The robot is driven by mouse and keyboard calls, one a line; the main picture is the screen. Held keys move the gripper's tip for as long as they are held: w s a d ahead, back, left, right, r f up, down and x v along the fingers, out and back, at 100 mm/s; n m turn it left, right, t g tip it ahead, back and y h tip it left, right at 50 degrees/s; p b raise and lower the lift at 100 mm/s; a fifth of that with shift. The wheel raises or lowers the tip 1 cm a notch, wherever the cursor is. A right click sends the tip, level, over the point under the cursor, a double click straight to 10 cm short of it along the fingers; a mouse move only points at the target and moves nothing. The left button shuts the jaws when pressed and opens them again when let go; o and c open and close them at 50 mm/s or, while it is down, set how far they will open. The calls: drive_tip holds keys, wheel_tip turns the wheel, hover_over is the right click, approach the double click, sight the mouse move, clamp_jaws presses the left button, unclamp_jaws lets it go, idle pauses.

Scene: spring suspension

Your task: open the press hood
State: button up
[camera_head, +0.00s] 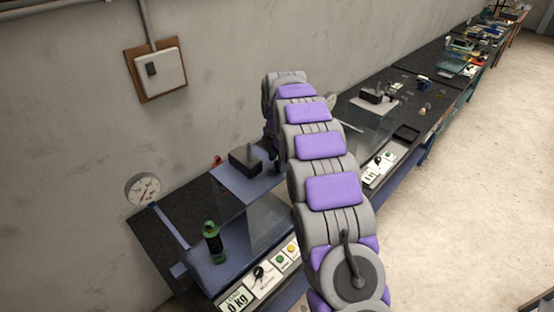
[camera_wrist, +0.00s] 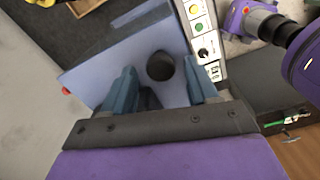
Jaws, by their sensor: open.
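The press stands on the near bench in the head view. Its blue-grey top plate (camera_head: 228,181) carries a dark block (camera_head: 245,159), and a clear hood panel (camera_head: 266,222) shows below it. A green and black spring damper (camera_head: 213,243) stands upright on the blue base, left of the panel. In the wrist view, my gripper (camera_wrist: 158,66) is open, its two blue-grey fingers apart. A dark round part (camera_wrist: 160,66) on a blue plate (camera_wrist: 98,72) shows between the fingers; I cannot tell whether they touch anything. In the head view my arm hides most of the gripper.
A control panel with buttons (camera_head: 281,259) and a 0 kg display (camera_head: 235,300) lies along the press front. A round gauge (camera_head: 142,188) is at the left. A second station with a black block (camera_head: 376,96) stands further along the bench. The floor (camera_head: 470,180) at right is clear.

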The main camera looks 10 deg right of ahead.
wheel_tip(320, 180, up, 17)
drive_tip(key=p, duration=0.6)
idle(0.6)
drive_tip(key=s+f+m+b, duration=0.2)
drive_tip(key=s+m+b, duration=0.2)
drive_tip(key=s, duration=0.4)
drive_tip(key=s+f+m+g+b, duration=0.1)
drive_tip(key=s+f+m+b, duration=0.25)
drive_tip(key=s, duration=0.45)
drive_tip(key=s+f+m+b, duration=0.2)
drive_tip(key=s+m+b, duration=0.3)
drive_tip(key=s, duration=0.3)
drive_tip(key=s+f+m+b, duration=0.4)
drive_tip(key=s+f, duration=0.5)
drive_tip(key=s, duration=0.4)
drive_tip(key=s+f+m+b, duration=0.4)
drive_tip(key=s+f, duration=0.4)
drive_tip(key=s, duration=0.5)
drive_tip(key=shift+s+d+f+m+g+b, duration=0.15)
drive_tip(key=shift+s+f+m+g+b, duration=0.25)
drive_tip(key=shift+m, duration=0.25)
drive_tip(key=shift+w+r, duration=0.1)
